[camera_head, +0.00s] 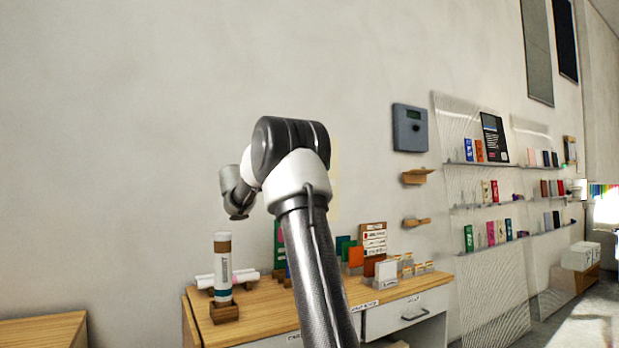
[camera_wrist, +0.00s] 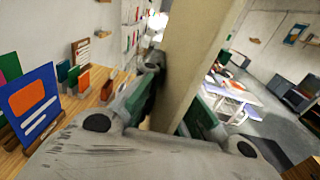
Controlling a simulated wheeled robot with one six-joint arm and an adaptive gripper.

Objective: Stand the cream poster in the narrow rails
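The cream poster (camera_wrist: 195,55) is a tall flat panel rising between the fingers of my gripper (camera_wrist: 172,98) in the wrist view. My gripper is shut on its lower part, with a finger on each side. In the head view a thin pale strip beside my arm looks like the poster's edge (camera_head: 335,180), faint against the wall. My gripper is hidden behind the arm there. I cannot tell which holder is the narrow rails. A blue card with an orange square (camera_wrist: 35,105) stands upright in a wooden holder at the left of the wrist view.
The wooden table (camera_head: 262,312) carries a white tube in a wooden block (camera_head: 223,312), lying rolls (camera_head: 245,276) and several small cards in holders. A wooden sign (camera_head: 373,238) stands at the back. Wall shelves (camera_head: 485,205) are at the right.

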